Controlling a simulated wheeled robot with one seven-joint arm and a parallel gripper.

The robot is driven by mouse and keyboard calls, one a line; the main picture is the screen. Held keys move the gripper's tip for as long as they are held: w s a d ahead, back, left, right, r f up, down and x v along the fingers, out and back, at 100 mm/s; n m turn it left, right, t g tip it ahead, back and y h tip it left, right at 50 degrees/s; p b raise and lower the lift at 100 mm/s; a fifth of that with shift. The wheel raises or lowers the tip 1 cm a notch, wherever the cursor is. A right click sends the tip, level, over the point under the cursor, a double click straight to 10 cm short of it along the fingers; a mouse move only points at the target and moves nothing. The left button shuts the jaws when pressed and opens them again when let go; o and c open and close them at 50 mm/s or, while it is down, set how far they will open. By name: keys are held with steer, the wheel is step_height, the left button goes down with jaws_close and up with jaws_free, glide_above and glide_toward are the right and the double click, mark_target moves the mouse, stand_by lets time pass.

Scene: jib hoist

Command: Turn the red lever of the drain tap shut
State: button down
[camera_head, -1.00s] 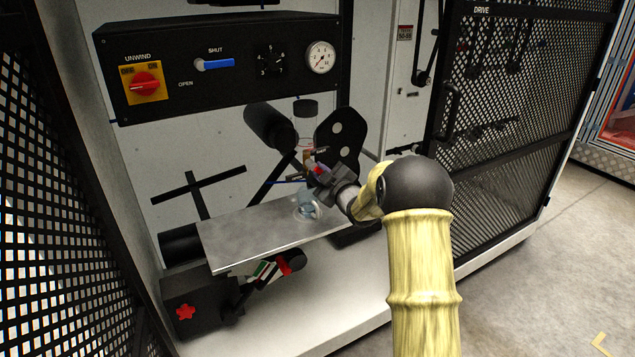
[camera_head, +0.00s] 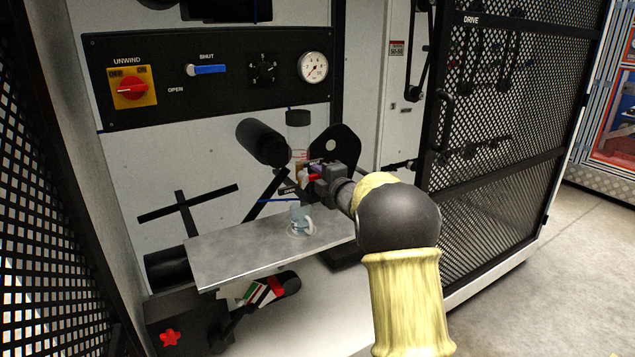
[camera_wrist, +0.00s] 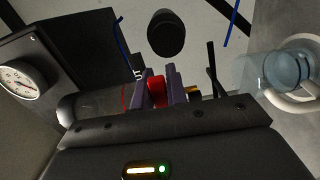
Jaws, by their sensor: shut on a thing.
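The red lever (camera_wrist: 157,91) shows in the wrist view between the two purple-grey fingers of my gripper (camera_wrist: 159,88), which is shut on it. In the head view the red of the lever (camera_head: 314,177) shows at my gripper (camera_head: 307,181), below a clear bowl (camera_head: 298,138) with a dark cap. A small brass-coloured part (camera_wrist: 193,92) shows beside the fingers; the rest of the tap is mostly hidden. The lever's exact angle cannot be told.
A clear cup (camera_head: 299,220) stands on the grey metal plate (camera_head: 240,255) under the tap. A black roller (camera_head: 262,141) and a black bracket (camera_head: 340,148) are close to my gripper. The control panel (camera_head: 210,78) is behind, the mesh door (camera_head: 490,110) to the right.

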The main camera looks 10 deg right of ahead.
stand_by(0.3)
steer(key=c, duration=1.4)
jaws_free()
steer(key=p+v, duration=0.2)
steer(key=v, duration=1.5)
steer(key=shift+s, duration=0.2)
